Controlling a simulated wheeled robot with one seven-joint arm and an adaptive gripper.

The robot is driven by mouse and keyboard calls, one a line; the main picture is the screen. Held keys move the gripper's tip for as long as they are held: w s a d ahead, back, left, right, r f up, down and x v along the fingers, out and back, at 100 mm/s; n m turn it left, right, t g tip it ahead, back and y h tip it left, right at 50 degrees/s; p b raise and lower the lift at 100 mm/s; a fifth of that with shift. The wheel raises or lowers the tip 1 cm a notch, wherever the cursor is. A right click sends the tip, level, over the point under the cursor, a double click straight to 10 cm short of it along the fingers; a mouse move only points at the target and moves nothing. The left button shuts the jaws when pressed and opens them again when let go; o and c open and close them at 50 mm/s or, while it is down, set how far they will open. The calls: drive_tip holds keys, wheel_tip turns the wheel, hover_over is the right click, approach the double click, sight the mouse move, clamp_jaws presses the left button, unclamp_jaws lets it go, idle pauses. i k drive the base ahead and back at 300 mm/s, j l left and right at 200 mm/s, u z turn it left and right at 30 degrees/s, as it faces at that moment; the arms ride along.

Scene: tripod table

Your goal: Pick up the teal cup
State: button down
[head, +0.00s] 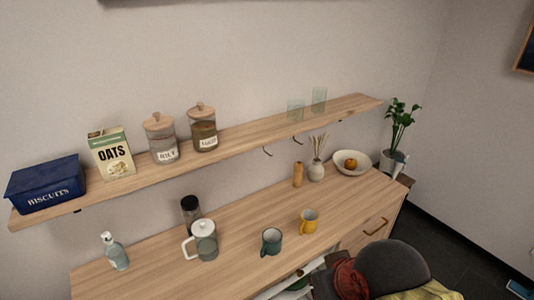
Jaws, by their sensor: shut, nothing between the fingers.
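The teal cup (273,242) stands upright on the wooden cabinet top, near its front edge. Its handle points to the lower left in the picture. Nothing covers the cup. A yellow mug (310,221) stands to its right and a little farther back. My gripper is not in view in the head picture.
A white-lidded glass pot (205,240), dark jar (190,208) and soap bottle (116,252) stand left on the cabinet top (245,222). A shelf (245,142) hangs above. A dark chair-like shape (396,268) and red item (350,280) are in front.

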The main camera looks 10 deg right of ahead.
sight(272, 238)
drive_tip(key=j+z, duration=0.35)
drive_tip(key=k+j+z, duration=0.1)
drive_tip(key=j+z, duration=0.25)
drive_tip(key=k+j+z, duration=0.1)
drive_tip(key=j+z, duration=0.15)
drive_tip(key=z, duration=0.15)
